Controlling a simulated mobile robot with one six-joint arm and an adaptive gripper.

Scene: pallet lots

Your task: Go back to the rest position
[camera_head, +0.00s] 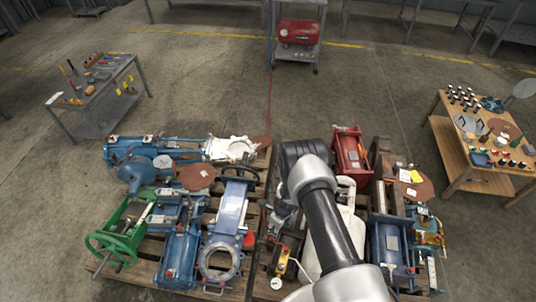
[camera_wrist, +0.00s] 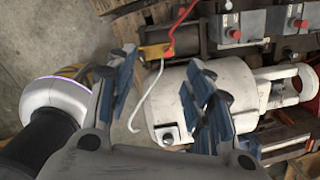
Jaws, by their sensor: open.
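My gripper (camera_wrist: 162,88) is open, with its two blue-padded fingers spread apart in the wrist view and nothing held between them. Behind the fingers is a white cylindrical body (camera_wrist: 172,100). A thin white hooked rod (camera_wrist: 137,112) shows in the gap. A yellow fitting with a red handle (camera_wrist: 155,51) is just beyond the fingertips. I cannot tell how far these are from the fingers. In the head view my arm reaches over the right pallet (camera_head: 262,284), and it hides part of the load there; the gripper itself is not clear in that view.
The left pallet (camera_head: 232,294) bears blue machines and a green handwheel valve (camera_head: 125,225). The right pallet's load includes a red machine (camera_head: 350,152) and a blue motor (camera_head: 390,242). A grey table (camera_head: 65,107) and wooden table (camera_head: 452,155) flank open floor (camera_head: 210,80).

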